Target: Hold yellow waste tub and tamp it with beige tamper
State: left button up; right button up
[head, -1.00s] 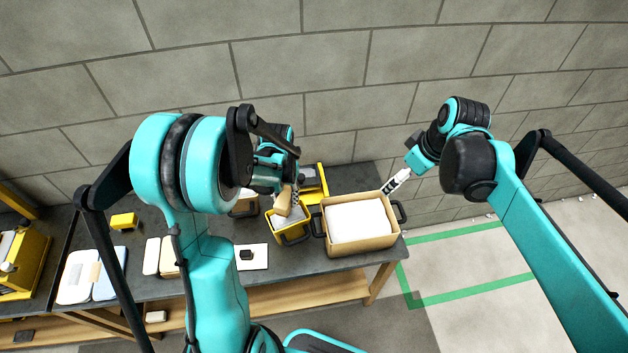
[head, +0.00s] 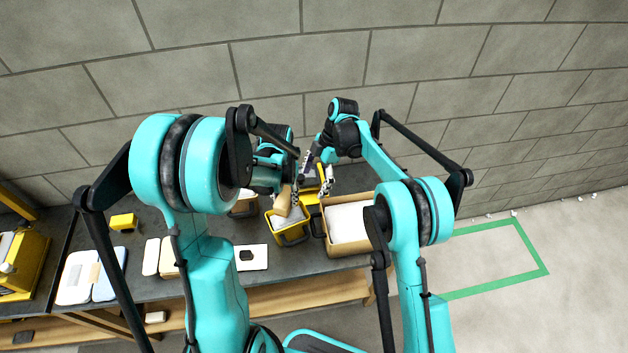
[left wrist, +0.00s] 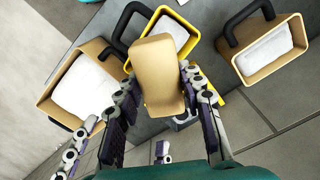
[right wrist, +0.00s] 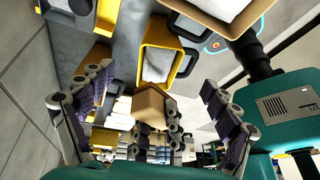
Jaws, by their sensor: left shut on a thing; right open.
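The yellow waste tub (head: 291,238), with pale contents and a dark handle, stands on the bench; it also shows in the left wrist view (left wrist: 195,48) and the right wrist view (right wrist: 146,52). The beige tamper (left wrist: 157,70) is a block held between the fingers of my left gripper (head: 292,190). It overlaps the tub in the head view (head: 284,203); I cannot tell whether it touches the contents. My right gripper (head: 322,178) is open and empty, behind and right of the tub. The tub and tamper (right wrist: 150,106) lie between its spread fingers in the right wrist view.
A larger beige bin (head: 345,251) with white contents stands close right of the tub. A beige container (head: 243,209) is to its left. A white plate with a dark piece (head: 260,262) and a yellow block (head: 124,221) lie further left. The wall rises behind the bench.

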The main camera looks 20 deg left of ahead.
aim_at(301, 211)
jog(key=x, duration=1.2)
jog(key=c, duration=1.3)
